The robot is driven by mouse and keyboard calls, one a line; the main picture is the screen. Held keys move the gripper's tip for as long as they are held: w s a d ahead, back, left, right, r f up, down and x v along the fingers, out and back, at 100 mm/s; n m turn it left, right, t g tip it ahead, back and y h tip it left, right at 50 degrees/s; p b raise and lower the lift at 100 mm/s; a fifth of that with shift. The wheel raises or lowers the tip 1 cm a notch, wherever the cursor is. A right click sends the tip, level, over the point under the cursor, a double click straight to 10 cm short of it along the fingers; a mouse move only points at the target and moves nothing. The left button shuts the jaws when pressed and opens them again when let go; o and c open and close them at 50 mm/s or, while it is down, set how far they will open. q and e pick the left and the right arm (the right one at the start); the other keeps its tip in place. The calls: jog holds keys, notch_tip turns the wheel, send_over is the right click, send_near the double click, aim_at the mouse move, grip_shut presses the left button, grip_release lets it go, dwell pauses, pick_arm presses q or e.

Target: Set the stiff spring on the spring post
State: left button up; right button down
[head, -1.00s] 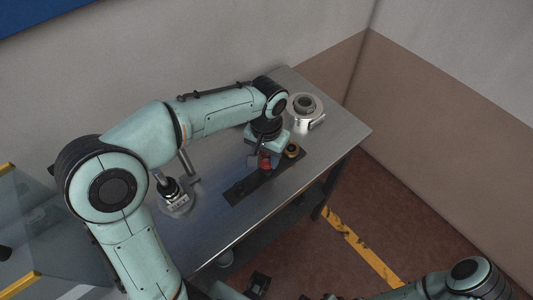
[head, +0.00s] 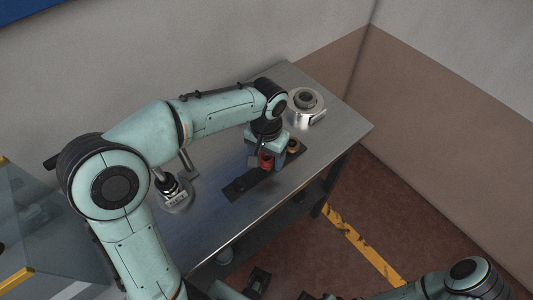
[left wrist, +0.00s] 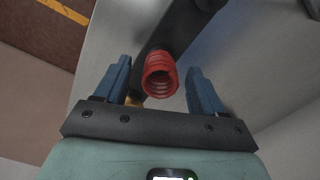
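The stiff spring, a red coil (left wrist: 160,75), shows in the left wrist view between my two blue fingers, with its open top facing the camera. It is at the dark strip (left wrist: 156,42); whether a post is inside it I cannot tell. My left gripper (left wrist: 160,88) is open, one finger on each side of the spring, with gaps visible on both sides. In the head view the red spring (head: 265,160) shows below my left gripper (head: 266,164), over the dark strip (head: 239,188).
A round metal fixture (head: 305,105) stands at the back right of the metal table (head: 338,124). A brass-coloured ring (head: 293,145) is beside the gripper. Another metal fixture (head: 175,194) stands to the left. The table front right is clear.

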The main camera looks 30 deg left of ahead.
pick_arm(q)
notch_tip(320, 180, up, 13)
jog(key=p, duration=0.2)
jog(key=shift+r, duration=0.2)
pick_arm(e)
jog(key=r, duration=0.1)
jog(key=w+r, duration=0.1)
jog(key=shift+r, duration=0.35)
dwell(0.3)
